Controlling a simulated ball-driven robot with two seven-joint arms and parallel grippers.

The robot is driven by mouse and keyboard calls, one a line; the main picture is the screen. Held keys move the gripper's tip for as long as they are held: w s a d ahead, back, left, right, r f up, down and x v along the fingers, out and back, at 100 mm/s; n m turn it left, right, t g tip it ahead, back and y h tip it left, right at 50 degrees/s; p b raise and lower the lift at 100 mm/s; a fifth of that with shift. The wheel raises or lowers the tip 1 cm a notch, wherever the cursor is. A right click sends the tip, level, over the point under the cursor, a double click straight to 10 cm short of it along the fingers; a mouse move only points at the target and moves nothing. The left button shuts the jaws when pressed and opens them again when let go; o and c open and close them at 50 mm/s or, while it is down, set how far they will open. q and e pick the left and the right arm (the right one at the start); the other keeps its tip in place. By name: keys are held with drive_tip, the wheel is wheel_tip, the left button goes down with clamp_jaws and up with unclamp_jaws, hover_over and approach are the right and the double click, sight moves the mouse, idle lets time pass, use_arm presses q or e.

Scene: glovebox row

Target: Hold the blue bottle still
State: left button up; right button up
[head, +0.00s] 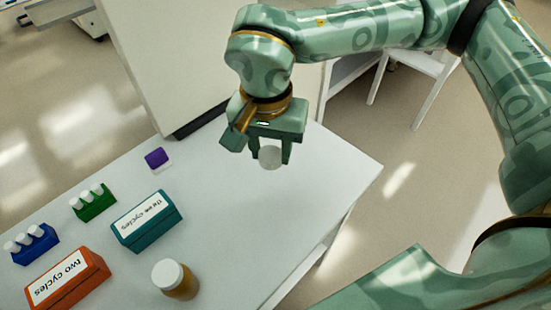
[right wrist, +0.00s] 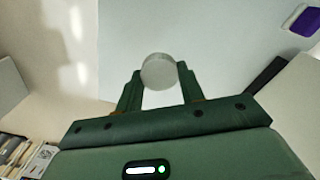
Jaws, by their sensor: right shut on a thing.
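My right gripper (head: 270,153) is shut on a pale round-topped thing (head: 270,158) over the right part of the white table. In the right wrist view the pale disc-like top (right wrist: 158,71) sits between the two fingertips (right wrist: 158,80). Its body below the top is hidden, so I cannot tell its colour or whether it is the blue bottle. I cannot tell whether it touches the table. No blue bottle shows clearly. An amber bottle with a white cap (head: 175,278) stands at the near edge of the table. My left gripper is not in view.
The white table (head: 225,215) is clear around the gripper. To the left are a teal box labelled "three cycles" (head: 150,228), an orange "two cycles" box (head: 85,285), a green rack (head: 95,206), a blue rack (head: 38,248) and a purple-and-white block (head: 156,158).

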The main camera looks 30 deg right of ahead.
drive_tip(key=w+a+m, duration=0.2)
drive_tip(key=a+m, duration=0.3)
drive_tip(key=shift+m, duration=0.8)
drive_tip(key=w+d+f+b, duration=0.1)
drive_tip(key=w+d+f, duration=0.1)
drive_tip(key=d+f, duration=0.1)
drive_tip(key=w+d+f+b, duration=0.1)
drive_tip(key=w+d+f, duration=0.1)
drive_tip(key=d+f, duration=0.1)
drive_tip(key=w+d+f+b, duration=0.1)
drive_tip(key=w+d+f, duration=0.2)
drive_tip(key=shift+d, duration=0.4)
drive_tip(key=f+b, duration=0.1)
drive_tip(key=f, duration=0.2)
drive_tip(key=d+f+b, duration=0.1)
drive_tip(key=f, duration=0.1)
drive_tip(key=shift+w+d+b, duration=0.1)
drive_tip(key=shift+w+b, duration=0.2)
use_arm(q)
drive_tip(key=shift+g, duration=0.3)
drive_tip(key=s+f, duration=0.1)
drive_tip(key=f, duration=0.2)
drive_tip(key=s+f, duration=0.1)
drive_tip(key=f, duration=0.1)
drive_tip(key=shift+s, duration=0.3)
use_arm(e)
drive_tip(key=shift+r, duration=0.1)
drive_tip(key=o, duration=1.1)
